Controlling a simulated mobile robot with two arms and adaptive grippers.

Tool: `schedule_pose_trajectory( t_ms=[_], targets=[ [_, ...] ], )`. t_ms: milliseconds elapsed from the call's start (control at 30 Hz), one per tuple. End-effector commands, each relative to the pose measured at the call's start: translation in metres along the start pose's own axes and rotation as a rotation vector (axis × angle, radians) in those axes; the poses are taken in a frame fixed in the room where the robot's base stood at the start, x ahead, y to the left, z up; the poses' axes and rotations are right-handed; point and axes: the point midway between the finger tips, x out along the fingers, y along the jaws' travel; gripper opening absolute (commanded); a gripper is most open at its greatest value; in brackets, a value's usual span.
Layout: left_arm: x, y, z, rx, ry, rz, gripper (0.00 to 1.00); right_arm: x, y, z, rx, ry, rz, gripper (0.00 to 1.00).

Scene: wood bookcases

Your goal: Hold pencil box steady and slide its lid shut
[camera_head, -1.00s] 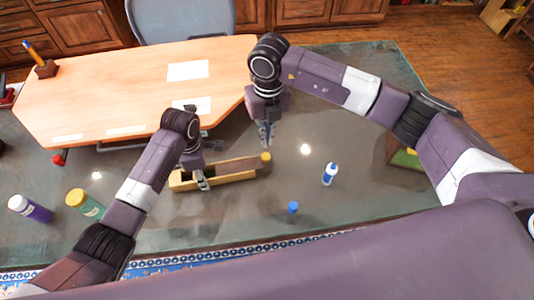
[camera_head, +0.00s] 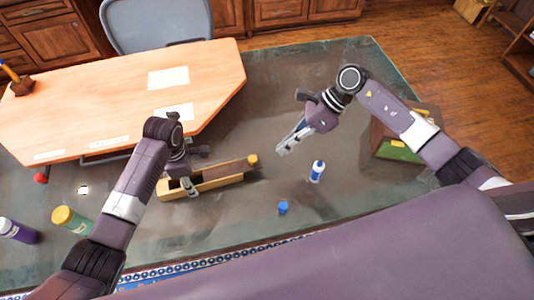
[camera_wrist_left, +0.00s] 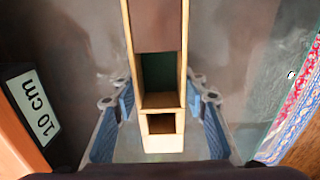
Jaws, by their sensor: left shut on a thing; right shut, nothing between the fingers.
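The long wooden pencil box (camera_head: 218,182) lies on the glass-topped table, left of centre in the head view. Its brown lid (camera_head: 238,169) covers the end away from my left gripper. In the left wrist view the lid (camera_wrist_left: 160,25) stops short of the near end, leaving a dark opening (camera_wrist_left: 160,72) and a small square compartment (camera_wrist_left: 161,124). My left gripper (camera_head: 190,186) is shut across the box, with a finger on each side, as the left wrist view (camera_wrist_left: 165,112) also shows. My right gripper (camera_head: 285,146) is shut and empty, apart from the box, to its upper right.
A yellow-topped piece (camera_head: 252,160) is at the box's right end. A white-and-blue bottle (camera_head: 317,171) and a blue cap (camera_head: 283,208) stand to the right. Green-bodied (camera_head: 70,220) and purple (camera_head: 18,230) bottles are at left.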

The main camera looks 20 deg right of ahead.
Motion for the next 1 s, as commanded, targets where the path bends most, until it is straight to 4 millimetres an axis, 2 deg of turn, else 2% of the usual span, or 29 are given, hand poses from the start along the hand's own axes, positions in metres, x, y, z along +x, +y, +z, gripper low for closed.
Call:
schedule_pose_trajectory(
  t_ms=[33,300,533,667,1000],
  targets=[
    [0.0,0.0,0.0,0.0,0.0,0.001,0.07,-0.006,-0.003,-0.009,-0.04,-0.022,-0.009,0.0],
    [-0.001,0.0,0.0,0.0,0.0,0.001,0.07,-0.035,-0.018,-0.032,-0.273,-0.114,-0.082,0.0],
    [-0.001,0.0,0.0,0.0,-0.001,0.001,0.07,-0.043,-0.023,-0.037,-0.35,-0.137,-0.113,0.0],
    [-0.001,0.0,0.0,0.0,-0.001,0.001,0.07,-0.03,-0.024,-0.034,-0.356,-0.139,-0.113,0.0],
    [-0.001,0.001,0.0,0.0,-0.001,0.001,0.07,0.04,-0.03,-0.022,-0.352,-0.141,-0.112,0.0]
  ],
)
